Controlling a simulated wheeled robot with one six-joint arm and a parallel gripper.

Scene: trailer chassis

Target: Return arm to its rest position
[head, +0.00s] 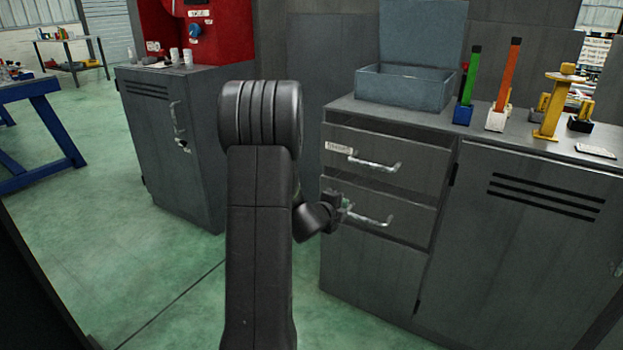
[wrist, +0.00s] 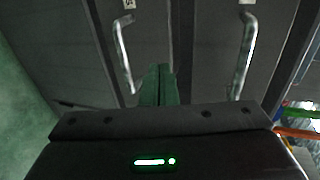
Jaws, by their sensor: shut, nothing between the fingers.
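My arm (head: 262,230) rises in the middle of the head view and bends at a thick black joint. My gripper (head: 345,208) shows past the arm's right side, in front of the grey cabinet's drawers. In the wrist view my gripper's green fingers (wrist: 160,84) are together, with nothing between them. They point at the drawer fronts, between the left handle (wrist: 124,52) and the right handle (wrist: 243,55). In the head view the fingertips appear close to the lower drawer handle (head: 368,217); I cannot tell whether they touch it. Part of the wrist is hidden behind my arm.
The upper drawer handle (head: 375,163) sticks out above the gripper. An open grey box (head: 405,90) and several coloured tools stand on the cabinet top (head: 400,117). Another grey cabinet (head: 165,140) stands behind left, and a blue bench (head: 40,130) farther left. Green floor (head: 100,240) is clear left.

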